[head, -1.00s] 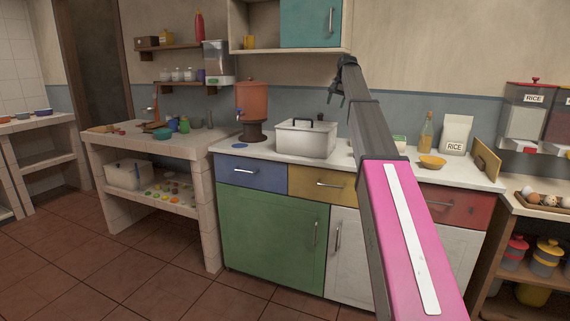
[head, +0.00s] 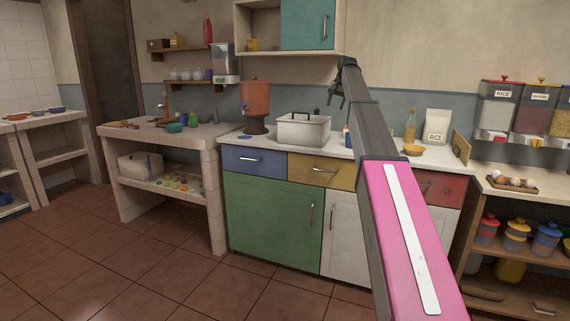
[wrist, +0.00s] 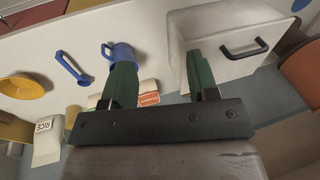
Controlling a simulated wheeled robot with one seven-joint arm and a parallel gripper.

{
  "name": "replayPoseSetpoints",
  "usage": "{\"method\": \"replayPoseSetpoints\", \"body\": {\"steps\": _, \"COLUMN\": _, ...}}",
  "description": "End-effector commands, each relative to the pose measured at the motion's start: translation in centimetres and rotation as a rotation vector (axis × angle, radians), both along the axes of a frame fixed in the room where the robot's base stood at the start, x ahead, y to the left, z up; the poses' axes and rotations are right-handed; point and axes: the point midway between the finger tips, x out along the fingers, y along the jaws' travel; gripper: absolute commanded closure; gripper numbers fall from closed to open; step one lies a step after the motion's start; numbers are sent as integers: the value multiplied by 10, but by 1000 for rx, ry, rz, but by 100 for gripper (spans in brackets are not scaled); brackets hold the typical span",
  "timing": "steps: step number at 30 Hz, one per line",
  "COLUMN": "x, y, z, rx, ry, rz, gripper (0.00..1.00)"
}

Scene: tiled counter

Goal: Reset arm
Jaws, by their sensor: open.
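My arm extends from the lower right of the head view, with my gripper (head: 338,92) raised above the counter, pointing down. In the wrist view my gripper (wrist: 160,75) has two dark green fingers well apart, with nothing between them. The white box with a black handle (head: 303,131) stands on the counter, left of and below my gripper. The box also shows in the wrist view (wrist: 222,35), beyond the right finger. A blue mug (wrist: 116,50) is beyond the left finger, apart from it as far as I can tell.
The counter also holds an orange dispenser (head: 255,105), a yellow bowl (head: 413,150), a bottle (head: 410,126) and a rice bag (head: 437,127). A wall cabinet (head: 307,25) hangs above. A shelf unit (head: 515,235) stands at right. The tiled floor at left (head: 90,260) is clear.

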Motion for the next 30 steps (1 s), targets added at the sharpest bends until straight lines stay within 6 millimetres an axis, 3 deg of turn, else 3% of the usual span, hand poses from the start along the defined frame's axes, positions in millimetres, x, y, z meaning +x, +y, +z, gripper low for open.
{"method": "replayPoseSetpoints", "body": {"steps": 11, "x": -23, "y": 5, "z": -66, "rx": -15, "ry": 11, "rz": 15, "gripper": 46}}
{"method": "replayPoseSetpoints", "body": {"steps": 17, "x": -47, "y": 10, "z": -124, "rx": -31, "ry": 23, "rz": 28, "gripper": 46}}
{"method": "replayPoseSetpoints", "body": {"steps": 23, "x": -93, "y": 18, "z": -211, "rx": -54, "ry": 41, "rz": 54, "gripper": 46}}
{"method": "replayPoseSetpoints", "body": {"steps": 30, "x": -174, "y": 27, "z": -329, "rx": -96, "ry": 66, "rz": 102, "gripper": 46}}
